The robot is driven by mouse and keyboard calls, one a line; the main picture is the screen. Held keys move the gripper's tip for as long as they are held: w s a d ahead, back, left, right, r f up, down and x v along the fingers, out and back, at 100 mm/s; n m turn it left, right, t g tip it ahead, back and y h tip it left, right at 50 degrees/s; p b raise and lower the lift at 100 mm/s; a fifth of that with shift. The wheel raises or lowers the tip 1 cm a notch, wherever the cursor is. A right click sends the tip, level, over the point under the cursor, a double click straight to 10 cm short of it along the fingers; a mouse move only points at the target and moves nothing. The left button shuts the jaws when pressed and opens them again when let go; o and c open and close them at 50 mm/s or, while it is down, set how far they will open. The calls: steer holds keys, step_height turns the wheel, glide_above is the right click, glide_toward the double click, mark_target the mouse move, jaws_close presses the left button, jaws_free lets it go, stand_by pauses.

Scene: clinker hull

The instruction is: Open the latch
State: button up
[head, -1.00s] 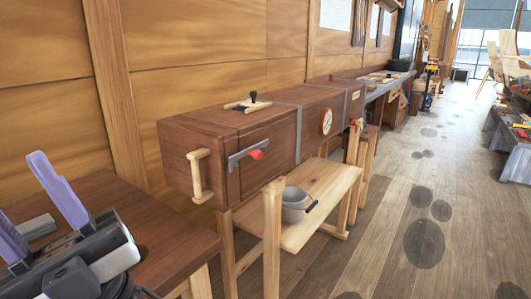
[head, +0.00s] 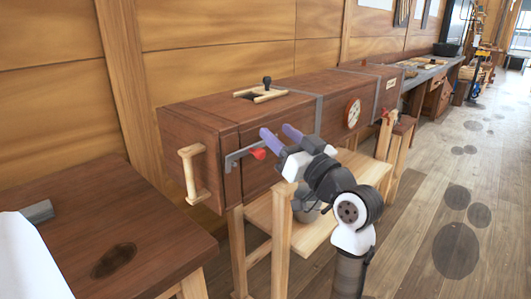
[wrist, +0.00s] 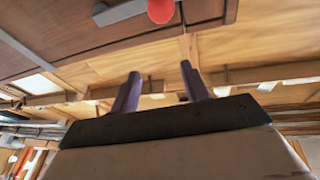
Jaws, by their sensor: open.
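The latch (head: 235,158) is a grey metal bar with a red knob (head: 258,153) at its right end, on the front of a long brown wooden box (head: 195,133). The bar lies close to level, with its knob end slightly higher in the head view. My gripper (head: 277,132) is open and empty, its two purple fingers just right of the knob in the head view. In the wrist view the knob (wrist: 160,10) and bar (wrist: 125,12) show at the top edge, beyond the fingertips (wrist: 158,72). The knob is not between the fingers.
A pale wooden handle (head: 191,175) stands out left of the latch. A round dial (head: 352,113) is farther right on the box. A brown table (head: 125,240) is at the lower left. A wooden post (head: 281,240) stands below the box. Open floor (head: 420,250) lies right.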

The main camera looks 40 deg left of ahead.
steer(key=w+d+f+n+g+h, duration=0.1)
steer(key=w+d+f+g, duration=0.15)
steer(key=d+g, duration=0.2)
steer(key=n+g+h, duration=0.2)
steer(key=g, duration=0.1)
glide_toward(264, 154)
steer(key=a+p, duration=0.1)
steer(key=a, duration=0.2)
steer(key=a+p, duration=0.1)
steer(key=a, duration=0.2)
steer(key=s+a+p, duration=0.1)
steer(key=a, duration=0.2)
steer(key=shift+a+f, duration=0.2)
steer(key=shift+a, duration=0.2)
steer(key=shift+c, duration=0.4)
jaws_close()
